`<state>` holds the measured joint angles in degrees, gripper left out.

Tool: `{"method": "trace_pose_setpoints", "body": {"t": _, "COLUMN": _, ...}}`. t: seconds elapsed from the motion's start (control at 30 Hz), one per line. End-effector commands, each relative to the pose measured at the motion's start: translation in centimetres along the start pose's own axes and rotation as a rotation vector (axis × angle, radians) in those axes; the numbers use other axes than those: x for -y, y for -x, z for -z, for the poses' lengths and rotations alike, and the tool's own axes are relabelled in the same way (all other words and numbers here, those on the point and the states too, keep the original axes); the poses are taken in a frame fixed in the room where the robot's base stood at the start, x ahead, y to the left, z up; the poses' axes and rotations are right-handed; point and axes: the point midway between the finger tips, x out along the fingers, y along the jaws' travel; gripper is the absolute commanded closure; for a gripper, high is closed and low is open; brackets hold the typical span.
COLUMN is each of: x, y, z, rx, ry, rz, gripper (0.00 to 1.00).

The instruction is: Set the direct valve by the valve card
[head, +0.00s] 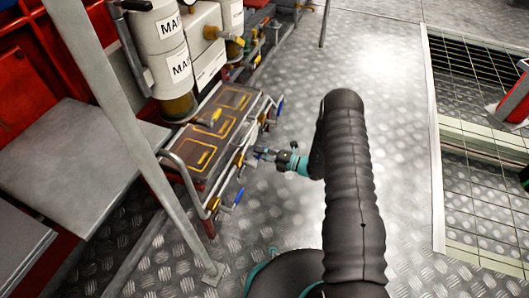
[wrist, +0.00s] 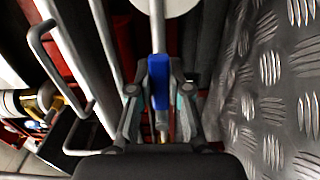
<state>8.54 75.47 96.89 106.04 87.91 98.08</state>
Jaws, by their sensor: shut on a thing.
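My gripper (head: 263,153) reaches from the right to the front side of a low brown panel unit (head: 205,135) with yellow outlines. In the wrist view my gripper (wrist: 159,95) has its two fingers on either side of a blue valve handle (wrist: 158,68) and is shut on it. The handle lies lengthwise between the fingers. In the head view this handle is hidden by the gripper. Other blue handles show on the unit's front, one farther back (head: 279,106) and one nearer (head: 238,197). I cannot make out a valve card.
White canisters (head: 158,45) with partly readable labels stand behind the unit. A bent grey rail (head: 185,178) and a slanting grey post (head: 130,130) stand close on the left. Grey plates lie at far left. Open tread-plate floor (head: 290,80) is behind; a floor grating (head: 480,160) is at right.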

Motion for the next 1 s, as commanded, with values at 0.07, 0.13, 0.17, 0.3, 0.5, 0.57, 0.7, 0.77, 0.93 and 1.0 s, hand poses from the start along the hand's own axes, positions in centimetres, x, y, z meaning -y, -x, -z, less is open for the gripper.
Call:
{"method": "trace_pose_setpoints", "body": {"t": 0.07, "x": 0.1, "y": 0.3, "z": -0.1, "rx": 0.008, "ry": -0.006, "rz": 0.001, "gripper": 1.00}}
{"method": "trace_pose_setpoints", "body": {"t": 0.13, "x": 0.1, "y": 0.3, "z": -0.1, "rx": 0.008, "ry": -0.006, "rz": 0.001, "gripper": 1.00}}
{"method": "trace_pose_setpoints", "body": {"t": 0.17, "x": 0.1, "y": 0.3, "z": -0.1, "rx": 0.008, "ry": -0.006, "rz": 0.002, "gripper": 1.00}}
{"method": "trace_pose_setpoints", "body": {"t": 0.3, "x": 0.1, "y": 0.3, "z": -0.1, "rx": 0.008, "ry": -0.006, "rz": 0.002, "gripper": 0.76}}
{"method": "trace_pose_setpoints", "body": {"t": 0.5, "x": 0.1, "y": -0.2, "z": 0.2, "rx": -0.002, "ry": -0.004, "rz": 0.001, "gripper": 0.56}}
{"method": "trace_pose_setpoints", "body": {"t": 0.57, "x": 0.1, "y": -0.3, "z": 0.3, "rx": -0.004, "ry": -0.004, "rz": 0.001, "gripper": 0.56}}
{"method": "trace_pose_setpoints", "body": {"t": 0.7, "x": 0.1, "y": -0.2, "z": 0.3, "rx": -0.005, "ry": -0.003, "rz": 0.001, "gripper": 0.56}}
{"method": "trace_pose_setpoints", "body": {"t": 0.77, "x": 0.1, "y": 0.1, "z": 0.2, "rx": -0.004, "ry": -0.003, "rz": 0.001, "gripper": 0.56}}
{"method": "trace_pose_setpoints", "body": {"t": 0.93, "x": 0.1, "y": 2.4, "z": 0.1, "rx": 0.001, "ry": -0.004, "rz": 0.001, "gripper": 0.56}}
{"method": "trace_pose_setpoints", "body": {"t": 1.0, "x": 0.1, "y": 3.8, "z": 0.1, "rx": 0.002, "ry": -0.004, "rz": 0.001, "gripper": 0.56}}
